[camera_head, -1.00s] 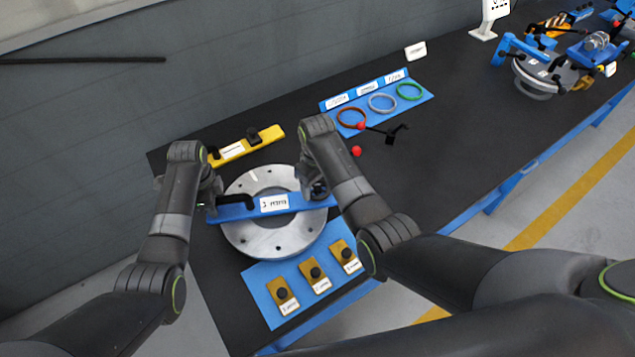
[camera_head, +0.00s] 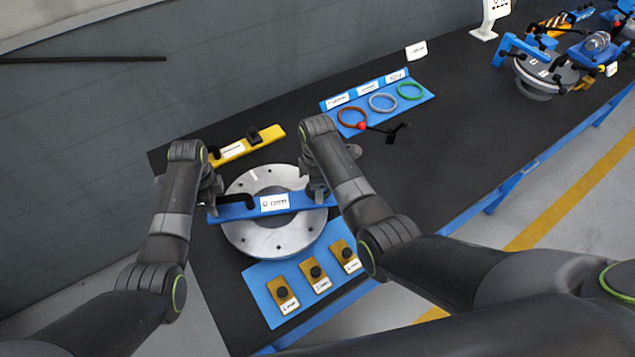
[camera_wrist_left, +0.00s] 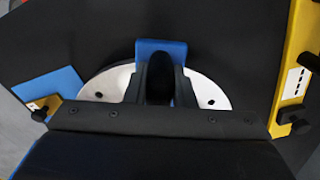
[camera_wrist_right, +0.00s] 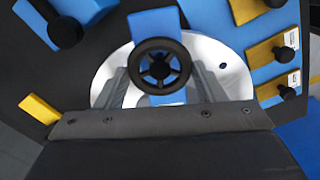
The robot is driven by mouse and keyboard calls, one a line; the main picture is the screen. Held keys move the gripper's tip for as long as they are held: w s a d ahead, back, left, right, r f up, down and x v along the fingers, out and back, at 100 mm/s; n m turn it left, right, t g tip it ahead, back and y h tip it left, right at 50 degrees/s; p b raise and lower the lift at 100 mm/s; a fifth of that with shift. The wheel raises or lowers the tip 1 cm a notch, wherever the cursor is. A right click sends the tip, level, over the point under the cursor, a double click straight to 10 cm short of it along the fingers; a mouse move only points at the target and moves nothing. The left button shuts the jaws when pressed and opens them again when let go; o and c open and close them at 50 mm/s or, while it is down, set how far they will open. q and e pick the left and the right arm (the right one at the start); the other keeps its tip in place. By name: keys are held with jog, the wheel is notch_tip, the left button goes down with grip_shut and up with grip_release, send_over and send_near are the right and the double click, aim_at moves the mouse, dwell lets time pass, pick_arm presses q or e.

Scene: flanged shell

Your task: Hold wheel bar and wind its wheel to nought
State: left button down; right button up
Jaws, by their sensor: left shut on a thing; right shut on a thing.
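The blue wheel bar (camera_head: 238,211) lies across the round silver flange (camera_head: 250,238). Its white label (camera_head: 274,202) starts with what looks like a 0; the rest is too small to read. My left gripper (camera_head: 213,202) is shut on the bar's left end, around a dark upright part that shows in the left wrist view (camera_wrist_left: 160,85). My right gripper (camera_head: 317,192) is shut on the black handwheel at the bar's right end. The spoked handwheel (camera_wrist_right: 160,66) shows in the right wrist view between the fingers, above the blue bar (camera_wrist_right: 155,22).
A yellow bar (camera_head: 270,135) lies behind the flange. A blue board (camera_head: 262,277) with several ochre blocks is in front. A blue rack (camera_head: 425,97) with coloured rings stands behind right, with a black, red-knobbed tool (camera_head: 385,133) beside it.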

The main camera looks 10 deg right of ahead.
jog(key=shift+n, duration=0.9)
jog(key=o, duration=1)
notch_tip(320, 180, up, 12)
